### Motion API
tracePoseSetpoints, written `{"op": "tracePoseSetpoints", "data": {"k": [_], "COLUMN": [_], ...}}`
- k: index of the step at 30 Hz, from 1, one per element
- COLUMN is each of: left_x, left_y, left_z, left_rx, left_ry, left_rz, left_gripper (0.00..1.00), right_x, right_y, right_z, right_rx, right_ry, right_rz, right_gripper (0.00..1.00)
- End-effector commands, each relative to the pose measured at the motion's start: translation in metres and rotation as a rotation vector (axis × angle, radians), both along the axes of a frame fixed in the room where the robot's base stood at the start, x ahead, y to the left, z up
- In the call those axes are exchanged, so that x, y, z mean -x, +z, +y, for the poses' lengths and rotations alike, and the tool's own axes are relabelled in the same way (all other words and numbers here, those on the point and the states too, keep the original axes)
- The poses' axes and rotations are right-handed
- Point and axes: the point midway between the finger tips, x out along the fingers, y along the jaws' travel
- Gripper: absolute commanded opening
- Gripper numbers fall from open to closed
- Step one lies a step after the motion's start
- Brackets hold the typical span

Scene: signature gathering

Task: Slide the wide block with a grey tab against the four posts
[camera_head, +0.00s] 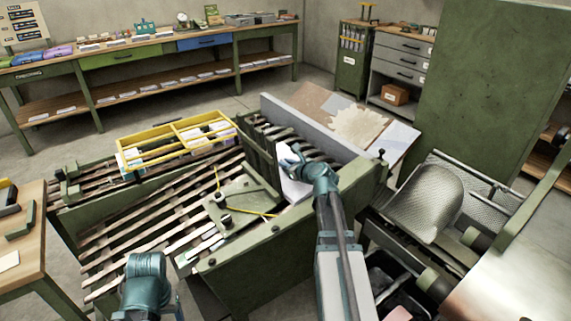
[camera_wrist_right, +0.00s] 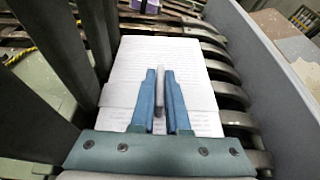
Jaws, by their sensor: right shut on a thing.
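The wide block (camera_wrist_right: 196,75) is a white stack of printed sheets lying on the slatted bed, with an upright grey tab (camera_wrist_right: 159,88). It shows partly in the head view (camera_head: 292,188), behind my right gripper (camera_head: 290,160). In the right wrist view my right gripper (camera_wrist_right: 160,80) has its blue fingers shut on the tab. The dark green posts (camera_wrist_right: 52,45) stand along the block's left side; in the head view they (camera_head: 262,145) are left of the gripper. I cannot tell whether block and posts touch. My left gripper (camera_head: 150,290) is at the bottom edge, fingers unclear.
A grey wall (camera_wrist_right: 265,75) runs along the bed's right side, with bare curved slats (camera_wrist_right: 228,90) between it and the block. A yellow-framed crate (camera_head: 178,143) sits on the slats to the left. A green plate with a yellow cord (camera_head: 238,203) lies nearer.

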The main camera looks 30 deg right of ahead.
Motion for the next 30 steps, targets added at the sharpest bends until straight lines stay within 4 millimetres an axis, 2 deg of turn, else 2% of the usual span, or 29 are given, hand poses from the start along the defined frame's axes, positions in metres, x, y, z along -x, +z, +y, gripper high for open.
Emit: {"op": "tracePoseSetpoints", "data": {"k": [1, 2, 3, 9, 24, 26, 30], "left_x": [0.0, 0.0, 0.0, 0.0, 0.0, 0.0, 0.0], "left_y": [-0.001, -0.001, -0.001, -0.001, 0.0, 0.002, 0.01], "left_z": [0.0, 0.0, 0.0, 0.0, 0.0, 0.0, 0.0], "left_rx": [0.0, 0.0, 0.0, 0.0, 0.0, 0.0, 0.0], "left_ry": [0.0, 0.0, 0.0, 0.0, 0.0, 0.0, 0.0], "left_rz": [0.0, 0.0, 0.0, 0.0, 0.0, 0.0, 0.0], "left_gripper": [0.72, 0.72, 0.72, 0.72, 0.72, 0.72, 0.72], "right_x": [0.002, 0.002, 0.002, 0.002, 0.002, 0.005, 0.023], "right_y": [-0.002, -0.002, -0.002, -0.002, -0.001, 0.0, 0.009], "right_z": [0.012, 0.012, 0.013, 0.012, 0.008, 0.008, 0.008], "right_rx": [-0.01, -0.01, -0.01, -0.01, -0.006, -0.006, -0.005], "right_ry": [0.022, 0.023, 0.023, 0.022, 0.015, 0.014, 0.013], "right_rz": [0.008, 0.008, 0.008, 0.007, 0.005, 0.005, 0.006], "right_gripper": [0.0, 0.0, 0.15, 0.48, 0.48, 0.48, 0.48]}}
